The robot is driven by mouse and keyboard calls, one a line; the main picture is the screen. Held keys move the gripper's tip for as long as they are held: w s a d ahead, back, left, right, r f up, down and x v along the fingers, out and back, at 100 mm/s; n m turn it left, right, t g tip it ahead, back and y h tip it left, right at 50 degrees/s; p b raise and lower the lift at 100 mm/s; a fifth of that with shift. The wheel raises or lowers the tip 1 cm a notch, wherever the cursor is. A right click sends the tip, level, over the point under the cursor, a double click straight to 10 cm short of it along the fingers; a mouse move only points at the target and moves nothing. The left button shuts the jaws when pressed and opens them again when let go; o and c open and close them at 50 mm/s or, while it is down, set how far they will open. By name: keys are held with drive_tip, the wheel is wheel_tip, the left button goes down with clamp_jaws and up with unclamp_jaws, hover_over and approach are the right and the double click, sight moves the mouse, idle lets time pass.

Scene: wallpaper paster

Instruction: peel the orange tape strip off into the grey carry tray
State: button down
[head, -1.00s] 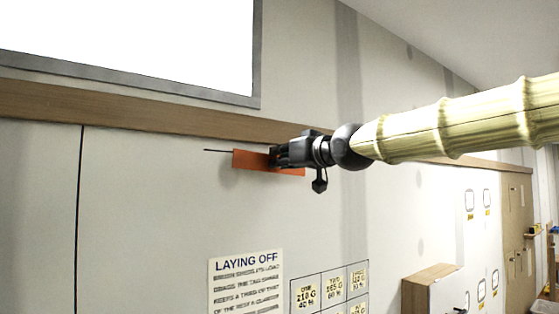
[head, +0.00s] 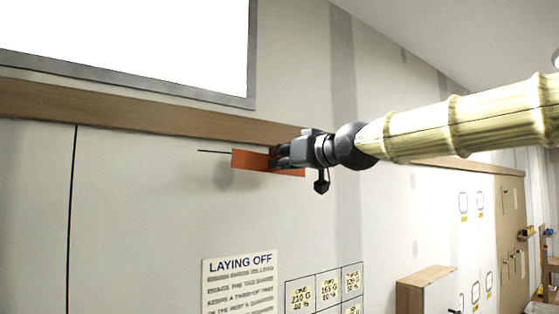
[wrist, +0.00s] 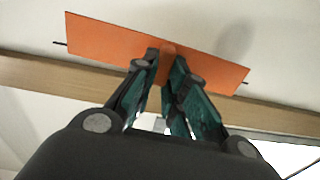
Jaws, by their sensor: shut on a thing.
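The orange tape strip (head: 250,159) is in my gripper, in front of the pale wall and just below a wooden rail. My gripper (head: 279,157) is shut on it near its middle, with strip showing on both sides of the fingers. The wrist view shows the strip (wrist: 105,41) stretched across the green-lined fingertips (wrist: 165,60), flat and slightly tilted. A soft shadow on the wall is offset from the strip, so it seems to stand off the wall. No grey carry tray shows in either view.
A thin dark line (head: 212,151) pokes out left of the strip. The wooden rail (head: 130,113) runs along the wall under a bright framed panel (head: 120,40). Below are a LAYING OFF sign (head: 240,285) and a chart (head: 325,295). A wooden box (head: 425,288) juts out lower right.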

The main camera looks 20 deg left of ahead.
drive_tip(key=shift+s+d, duration=0.1)
idle(0.3)
drive_tip(key=b+v, duration=0.2)
drive_tip(key=v, duration=0.5)
idle(0.6)
idle(0.7)
